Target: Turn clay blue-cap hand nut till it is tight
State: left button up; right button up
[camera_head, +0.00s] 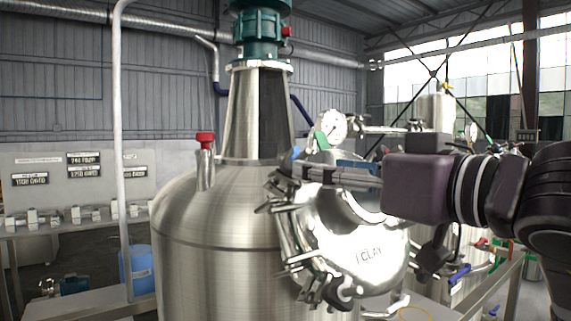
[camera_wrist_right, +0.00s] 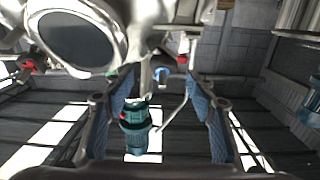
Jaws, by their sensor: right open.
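My right gripper (camera_head: 298,172) reaches in from the right and is at the lid's upper left rim. In the right wrist view its two blue-padded fingers (camera_wrist_right: 160,82) stand apart. A small blue spot (camera_wrist_right: 182,59), likely the blue cap, shows between and just beyond the fingertips. In the head view the fingers hide much of that nut, and I cannot tell whether they touch it. My left gripper is not in view.
A pressure gauge (camera_head: 331,125) stands just above the gripper. A red-capped fitting (camera_head: 205,140) rises from the tank at left, and the mixer column with its teal motor (camera_head: 260,30) stands behind. A white upright pipe (camera_head: 120,150) is at left.

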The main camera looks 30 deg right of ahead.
aim_at(303, 160)
jog(key=w, duration=0.2)
jog(key=w+p, duration=0.1)
jog(key=w, duration=0.1)
jog(key=w+a+p, duration=0.1)
jog(key=w, duration=0.1)
jog(key=shift+r, duration=0.15)
jog(key=shift+s+r, duration=0.15)
jog(key=shift+s, duration=0.3)
jog(key=shift+w, duration=0.25)
jog(key=c, duration=0.7)
jog(key=shift+a, duration=0.1)
jog(key=c, duration=0.5)
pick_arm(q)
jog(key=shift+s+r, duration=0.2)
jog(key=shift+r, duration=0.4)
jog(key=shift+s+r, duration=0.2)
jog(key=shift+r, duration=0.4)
pick_arm(e)
jog(key=shift+o, duration=0.2)
